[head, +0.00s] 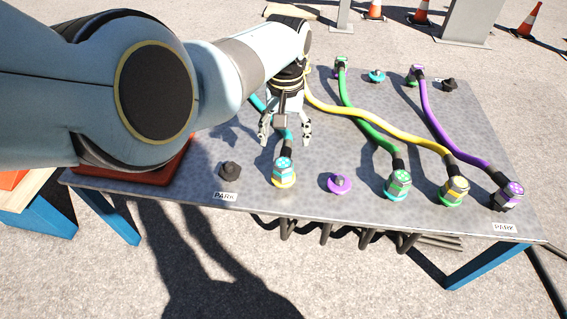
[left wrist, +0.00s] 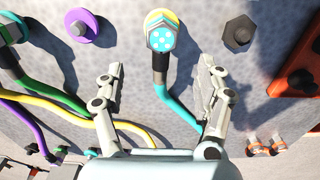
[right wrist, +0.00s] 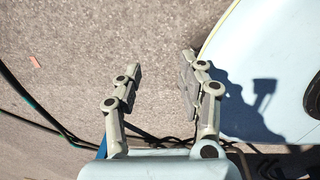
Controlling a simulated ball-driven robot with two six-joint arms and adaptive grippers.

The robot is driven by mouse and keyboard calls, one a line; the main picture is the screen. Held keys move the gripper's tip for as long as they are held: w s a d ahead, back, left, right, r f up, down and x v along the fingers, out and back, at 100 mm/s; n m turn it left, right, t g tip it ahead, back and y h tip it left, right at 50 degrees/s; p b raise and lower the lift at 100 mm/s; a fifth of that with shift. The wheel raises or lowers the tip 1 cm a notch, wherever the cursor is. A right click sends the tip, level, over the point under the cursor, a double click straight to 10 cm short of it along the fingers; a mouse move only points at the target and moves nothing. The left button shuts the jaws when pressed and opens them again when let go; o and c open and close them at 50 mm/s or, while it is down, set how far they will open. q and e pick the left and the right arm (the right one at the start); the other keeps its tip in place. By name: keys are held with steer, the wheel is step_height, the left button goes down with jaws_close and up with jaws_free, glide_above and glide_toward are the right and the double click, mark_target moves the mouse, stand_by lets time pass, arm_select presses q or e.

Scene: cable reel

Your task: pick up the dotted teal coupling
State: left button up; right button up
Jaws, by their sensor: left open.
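The dotted teal coupling (head: 282,166) stands on a yellow port near the front edge of the table, with its teal cable running back under my left gripper. In the left wrist view the coupling (left wrist: 160,40) is at the top centre, its pale dots facing the camera. My left gripper (head: 286,138) is open, its fingers pointing down just behind the coupling. In the left wrist view the fingers lie on either side of the cable, apart from the coupling. My right gripper (right wrist: 160,62) is open and empty over bare ground. My left arm hides the table's back left part.
A dark bare port (head: 230,171) is left of the coupling, and an empty purple port (head: 339,183) is right of it. Further right stand a green coupling (head: 398,184), a yellow coupling (head: 454,190) and a purple coupling (head: 509,194). Their cables cross the table (head: 430,200).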

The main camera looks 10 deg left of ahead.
mark_target(284, 158)
arm_select(q)
step_height(284, 158, down, 4)
steer(key=shift+b, duration=1.1)
steer(key=shift+f+b, duration=0.55)
steer(key=shift+f, duration=0.05)
step_height(284, 158, down, 4)
steer(key=b, duration=0.3)
steer(key=shift+a+r, duration=0.1)
steer(key=shift+r, duration=0.05)
steer(key=shift+w+f+b, duration=0.1)
steer(key=shift+f+b, duration=0.3)
steer(key=shift+b, duration=0.1)
steer(key=shift+r, duration=0.15)
arm_select(e)
step_height(284, 158, down, 6)
steer(key=w+d, duration=0.2)
steer(key=w, duration=0.1)
steer(key=shift+d, duration=0.25)
arm_select(q)
steer(key=shift+c, duration=0.2)
steer(key=c, duration=1.3)
steer(key=shift+c, duration=0.2)
arm_select(e)
steer(key=shift+r, duration=0.1)
